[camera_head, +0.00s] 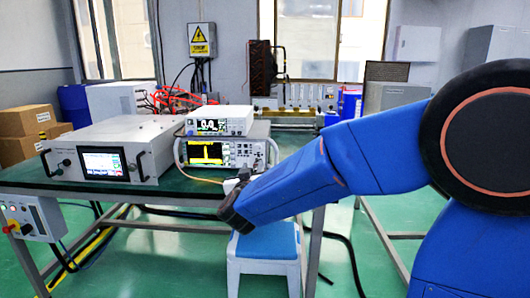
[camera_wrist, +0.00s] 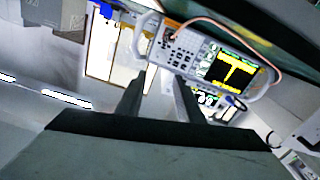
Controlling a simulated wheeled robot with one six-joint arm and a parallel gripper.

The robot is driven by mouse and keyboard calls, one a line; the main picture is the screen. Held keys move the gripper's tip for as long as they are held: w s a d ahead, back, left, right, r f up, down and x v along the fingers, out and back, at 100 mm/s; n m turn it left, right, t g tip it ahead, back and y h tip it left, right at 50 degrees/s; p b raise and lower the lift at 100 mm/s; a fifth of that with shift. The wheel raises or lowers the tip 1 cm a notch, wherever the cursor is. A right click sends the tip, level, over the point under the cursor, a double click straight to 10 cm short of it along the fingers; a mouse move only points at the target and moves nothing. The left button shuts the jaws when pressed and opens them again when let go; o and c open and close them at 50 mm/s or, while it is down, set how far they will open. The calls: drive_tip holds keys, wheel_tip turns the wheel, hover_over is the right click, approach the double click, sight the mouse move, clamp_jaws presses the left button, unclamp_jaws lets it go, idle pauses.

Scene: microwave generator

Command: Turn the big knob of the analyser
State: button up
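The analyser (camera_head: 230,155) is a light grey instrument with side handles and a yellow-and-black screen. It stands on the green table under a smaller meter. In the wrist view, the analyser (camera_wrist: 188,58) appears turned over, with its screen, keys and a thin orange cable in front. Its big knob is too small to pick out surely among the controls. My gripper (camera_wrist: 160,82) is open and empty, two dark fingers apart with a gap between them. The fingers point toward the analyser's front and look clear of it. In the head view, my arm's end is low in front of the table.
The smaller meter (camera_head: 220,121) sits on top of the analyser. A white generator box (camera_head: 107,155) with a screen and handles stands to the left on the table (camera_head: 60,183). A blue-topped stool (camera_head: 265,243) is below my arm. Boxes (camera_head: 28,121) stand far left.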

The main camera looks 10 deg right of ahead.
sight(258, 149)
drive_tip(key=x, duration=1.6)
drive_tip(key=shift+w, duration=0.4)
drive_tip(key=c, duration=0.8)
